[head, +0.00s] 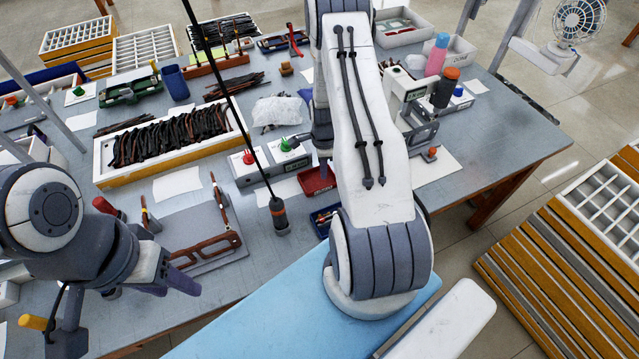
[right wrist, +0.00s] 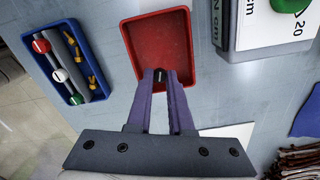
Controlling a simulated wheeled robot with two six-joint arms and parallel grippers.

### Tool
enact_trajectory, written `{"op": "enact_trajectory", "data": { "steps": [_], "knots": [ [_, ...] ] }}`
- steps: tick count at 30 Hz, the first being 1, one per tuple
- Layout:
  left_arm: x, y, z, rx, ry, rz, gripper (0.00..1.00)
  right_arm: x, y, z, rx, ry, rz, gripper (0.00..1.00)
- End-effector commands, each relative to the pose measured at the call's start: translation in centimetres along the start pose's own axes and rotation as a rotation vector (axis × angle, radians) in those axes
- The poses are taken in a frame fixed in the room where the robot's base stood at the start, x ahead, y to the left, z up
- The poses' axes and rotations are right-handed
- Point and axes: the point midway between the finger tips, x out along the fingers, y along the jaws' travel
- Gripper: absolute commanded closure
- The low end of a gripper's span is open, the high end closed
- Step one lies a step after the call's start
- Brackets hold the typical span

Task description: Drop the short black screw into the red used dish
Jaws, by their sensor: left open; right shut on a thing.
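The red dish (right wrist: 160,48) lies flat on the grey table in the right wrist view and looks empty where it shows. It also shows in the head view (head: 316,181), partly behind my right arm. My right gripper (right wrist: 161,77) is shut on the short black screw (right wrist: 160,76), a small dark piece between the fingertips. The fingertips overlap the near part of the dish in that view; their height above it is hard to tell. In the head view my right arm hides the screw. My left gripper (head: 186,272) is open and empty at the table's lower left.
A blue tray (right wrist: 50,62) with colour-ended tools and small brass-coloured pieces stands left of the dish. A white box with a green knob (right wrist: 290,6) stands to its right. A hanging driver (head: 279,215) and brown eyeglass frames (head: 208,248) are nearby in the head view.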

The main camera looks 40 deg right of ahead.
Motion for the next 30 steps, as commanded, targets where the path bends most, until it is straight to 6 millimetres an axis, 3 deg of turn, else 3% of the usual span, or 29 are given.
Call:
{"op": "enact_trajectory", "data": {
  "steps": [9,10,12,23,30],
  "knots": [
    [0.2,0.0,0.0,0.0,0.0,0.0,0.5,0.4,0.0,0.0,-0.001,0.0,0.0,1.0],
    [0.2,0.0,0.0,0.0,0.0,0.0,0.5,0.4,0.0,0.0,-0.001,0.0,0.0,0.69],
    [0.2,0.0,0.0,0.0,0.0,0.0,0.5,0.4,0.0,0.0,-0.001,0.0,0.0,0.46],
    [0.3,0.0,0.0,0.0,0.0,0.0,0.5,0.1,-0.1,0.0,-0.001,0.0,-0.001,0.46],
    [1.2,-0.1,0.1,0.0,0.0,0.0,0.5,-3.2,-0.1,0.0,-0.001,0.0,-0.006,0.46]
  ]
}}
